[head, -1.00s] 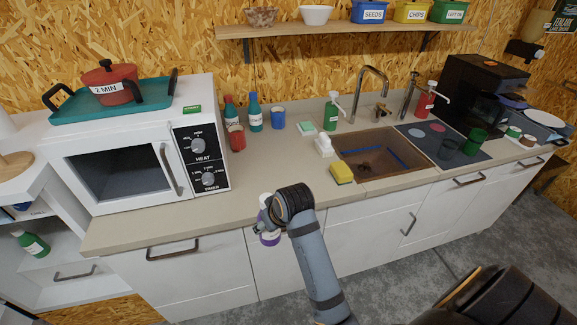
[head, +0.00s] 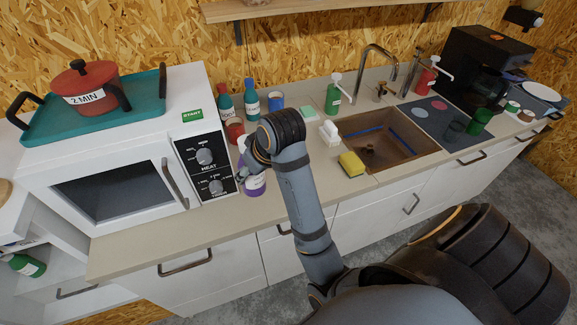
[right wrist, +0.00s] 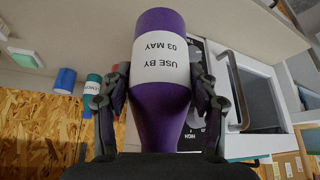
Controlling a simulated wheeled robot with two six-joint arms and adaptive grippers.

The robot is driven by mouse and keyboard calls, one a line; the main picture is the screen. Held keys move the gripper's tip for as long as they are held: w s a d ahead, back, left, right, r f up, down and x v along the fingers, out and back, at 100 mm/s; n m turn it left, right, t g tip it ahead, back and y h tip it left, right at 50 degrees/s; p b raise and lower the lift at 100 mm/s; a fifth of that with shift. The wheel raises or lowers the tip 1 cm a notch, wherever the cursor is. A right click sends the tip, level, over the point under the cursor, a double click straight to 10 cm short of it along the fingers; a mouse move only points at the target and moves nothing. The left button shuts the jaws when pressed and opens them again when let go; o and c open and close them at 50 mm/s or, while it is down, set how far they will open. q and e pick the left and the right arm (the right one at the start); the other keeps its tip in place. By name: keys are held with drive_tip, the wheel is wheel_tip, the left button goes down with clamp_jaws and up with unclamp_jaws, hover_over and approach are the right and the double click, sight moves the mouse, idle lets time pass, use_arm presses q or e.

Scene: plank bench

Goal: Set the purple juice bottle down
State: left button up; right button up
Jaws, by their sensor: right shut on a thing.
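The purple juice bottle (head: 256,185) is upright near the counter's front edge, just right of the microwave. My right gripper (head: 252,162) is shut on it; my wrist partly covers the bottle in the head view. In the right wrist view the bottle (right wrist: 162,110), with a white label reading "USE BY 03 MAY", is between both fingers (right wrist: 163,90). I cannot tell whether its base touches the counter (head: 217,232). My left gripper is not in view.
The microwave (head: 120,150) stands left of the bottle, with a teal tray (head: 45,130) and red pot (head: 88,88) on top. A yellow sponge (head: 351,164) and sink (head: 395,150) are right.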

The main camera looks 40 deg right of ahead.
drive_tip(key=shift+s+d+f+b, duration=0.1)
drive_tip(key=shift+d+f+b, duration=0.15)
drive_tip(key=shift+d+b, duration=0.25)
drive_tip(key=shift+s+d+f+b, duration=0.1)
drive_tip(key=shift+d+f+b, duration=0.2)
drive_tip(key=shift+d, duration=0.3)
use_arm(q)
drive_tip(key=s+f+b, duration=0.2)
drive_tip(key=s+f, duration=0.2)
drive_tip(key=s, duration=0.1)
use_arm(e)
drive_tip(key=w+d+f+p, duration=0.1)
drive_tip(key=d+f, duration=0.2)
drive_tip(key=w+d+f+p, duration=0.1)
drive_tip(key=d+f+p, duration=0.1)
drive_tip(key=d+f, duration=0.2)
drive_tip(key=w+d+f+p, duration=0.2)
drive_tip(key=d+f, duration=0.2)
drive_tip(key=shift+w+f+p, duration=0.1)
drive_tip(key=shift+f+p, duration=0.2)
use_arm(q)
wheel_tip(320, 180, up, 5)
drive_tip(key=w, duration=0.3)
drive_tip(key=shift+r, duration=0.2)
use_arm(e)
drive_tip(key=shift+f, duration=0.1)
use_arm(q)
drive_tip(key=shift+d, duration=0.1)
use_arm(e)
drive_tip(key=shift+f, duration=0.1)
